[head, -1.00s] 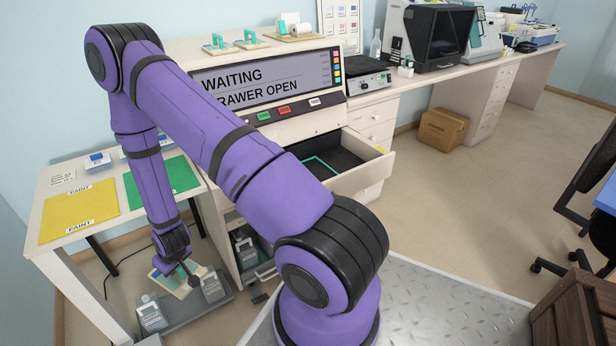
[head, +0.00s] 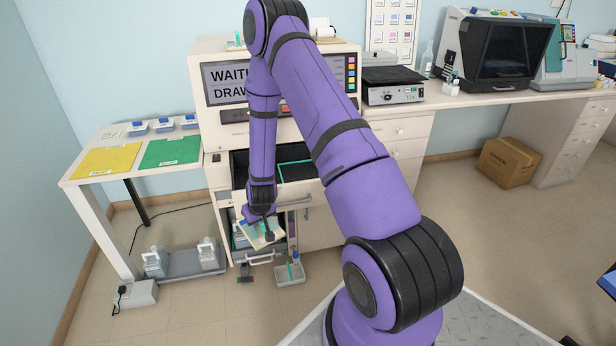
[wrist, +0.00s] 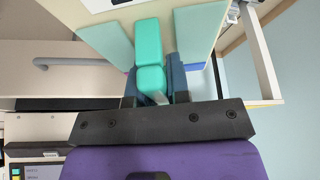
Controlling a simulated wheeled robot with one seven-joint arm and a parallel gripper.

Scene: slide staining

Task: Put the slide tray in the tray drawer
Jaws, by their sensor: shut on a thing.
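The slide tray (head: 262,236) is a cream plate with pale teal patches and a teal handle. My gripper (head: 263,222) is shut on the handle and holds the tray tilted, low in front of the machine's lower cabinet. In the wrist view, my gripper (wrist: 152,82) closes on the teal handle (wrist: 149,45), with the tray's cream underside or face (wrist: 100,20) beyond it. The tray drawer (head: 296,170) stands open above the tray, dark inside with a teal outline. My arm hides part of the drawer and its front.
The lower cabinet holds bottles behind a handle (head: 260,258). A grey floor rack with bottles (head: 185,265) stands left, a small grey box (head: 290,273) lies below. The side table has a yellow mat (head: 107,160) and a green mat (head: 170,152).

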